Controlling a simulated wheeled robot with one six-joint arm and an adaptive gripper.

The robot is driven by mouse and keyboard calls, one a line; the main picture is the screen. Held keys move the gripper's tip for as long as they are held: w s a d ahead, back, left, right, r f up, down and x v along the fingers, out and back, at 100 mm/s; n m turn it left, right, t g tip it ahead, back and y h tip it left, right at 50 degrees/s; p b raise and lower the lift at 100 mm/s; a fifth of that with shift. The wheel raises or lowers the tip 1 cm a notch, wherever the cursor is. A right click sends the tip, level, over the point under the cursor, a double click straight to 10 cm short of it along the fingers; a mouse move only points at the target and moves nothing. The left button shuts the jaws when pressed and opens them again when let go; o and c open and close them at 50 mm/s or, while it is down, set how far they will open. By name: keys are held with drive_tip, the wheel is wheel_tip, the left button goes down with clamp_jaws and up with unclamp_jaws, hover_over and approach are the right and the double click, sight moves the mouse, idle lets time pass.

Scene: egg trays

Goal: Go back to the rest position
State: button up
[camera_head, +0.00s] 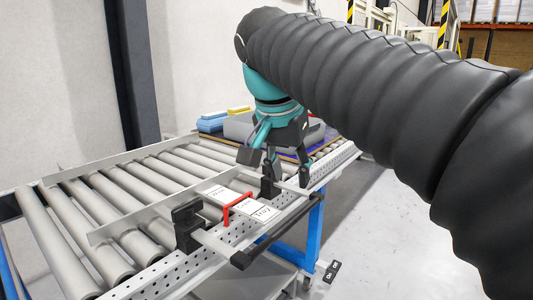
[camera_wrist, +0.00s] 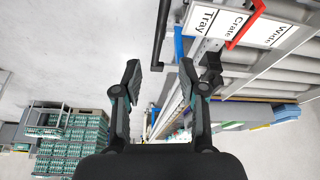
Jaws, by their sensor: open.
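My gripper (camera_head: 272,158) hangs from the teal wrist at the end of my black-sleeved arm, over the far part of the roller conveyor. In the wrist view my gripper (camera_wrist: 158,75) has its two black fingers spread apart with nothing between them. Below and in front of it in the head view, a white label plate (camera_head: 262,212) with a red handle (camera_head: 238,203) lies along the conveyor's edge. The wrist view shows the label plate (camera_wrist: 268,32) at the upper right, with the words Tray, Crate and Wide.
The roller conveyor (camera_head: 160,170) fills the left of the head view, with black clamps (camera_head: 187,225) and a black bar along its side. Blue and yellow items (camera_head: 212,122) lie behind my gripper. Stacked green trays (camera_wrist: 72,140) stand at lower left in the wrist view.

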drive_tip(key=s+d+f+n, duration=0.2)
drive_tip(key=s+d+f, duration=0.2)
drive_tip(key=f, duration=0.3)
drive_tip(key=s+d+f+n+t+y, duration=0.1)
drive_tip(key=s+d+f, duration=0.3)
drive_tip(key=s+f, duration=0.2)
drive_tip(key=s+d+f+n+t+y, duration=0.1)
drive_tip(key=s+f, duration=0.4)
drive_tip(key=f, duration=0.5)
drive_tip(key=d+n, duration=0.1)
drive_tip(key=d, duration=0.1)
drive_tip(key=shift+d+n, duration=0.3)
drive_tip(key=shift+d, duration=0.1)
